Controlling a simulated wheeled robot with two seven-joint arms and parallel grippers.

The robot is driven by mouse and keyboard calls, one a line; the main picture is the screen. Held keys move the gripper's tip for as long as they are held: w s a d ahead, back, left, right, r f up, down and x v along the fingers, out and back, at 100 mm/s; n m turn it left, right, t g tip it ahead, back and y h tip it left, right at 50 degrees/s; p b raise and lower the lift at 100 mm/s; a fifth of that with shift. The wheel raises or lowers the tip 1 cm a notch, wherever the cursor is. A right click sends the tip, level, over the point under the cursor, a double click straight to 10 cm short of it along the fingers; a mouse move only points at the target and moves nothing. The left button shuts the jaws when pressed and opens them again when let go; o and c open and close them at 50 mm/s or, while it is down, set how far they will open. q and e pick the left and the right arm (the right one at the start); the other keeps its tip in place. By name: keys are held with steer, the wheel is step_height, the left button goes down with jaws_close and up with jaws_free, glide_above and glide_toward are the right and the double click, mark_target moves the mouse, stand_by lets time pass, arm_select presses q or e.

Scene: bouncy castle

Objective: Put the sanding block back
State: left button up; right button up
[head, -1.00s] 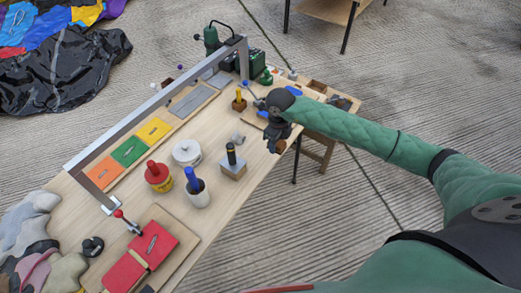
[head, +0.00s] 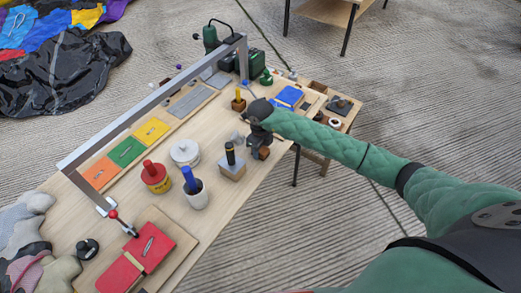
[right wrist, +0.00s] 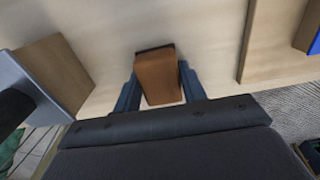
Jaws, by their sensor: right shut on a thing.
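The sanding block, a brown block with a dark face, shows in the head view (head: 264,154) and in the right wrist view (right wrist: 158,80). My right gripper (head: 259,149) is shut on it, with one dark finger on each side in the right wrist view. The block is over the wooden workbench (head: 220,130), close to its front edge. I cannot tell whether it touches the top. A black-handled tool on a grey-and-wood block (head: 232,165) stands just to the left of my right gripper. My left gripper is not in view.
A white cup with a blue handle (head: 195,195), a red pot (head: 155,178) and a white lidded jar (head: 185,153) stand on the bench. A metal bar frame (head: 150,102) spans it. A blue pad (head: 288,96) lies beyond my right gripper. Bare bench lies between pad and gripper.

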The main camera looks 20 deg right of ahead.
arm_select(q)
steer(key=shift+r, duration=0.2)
arm_select(e)
steer(key=shift+f, duration=0.1)
steer(key=o, duration=1)
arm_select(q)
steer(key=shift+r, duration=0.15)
arm_select(e)
steer(key=shift+r, duration=0.2)
arm_select(q)
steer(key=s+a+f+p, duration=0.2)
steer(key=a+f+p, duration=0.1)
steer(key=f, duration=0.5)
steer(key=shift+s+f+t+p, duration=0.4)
steer(key=shift+p, duration=0.1)
arm_select(e)
step_height(320, 180, up, 12)
steer(key=shift+f, duration=0.1)
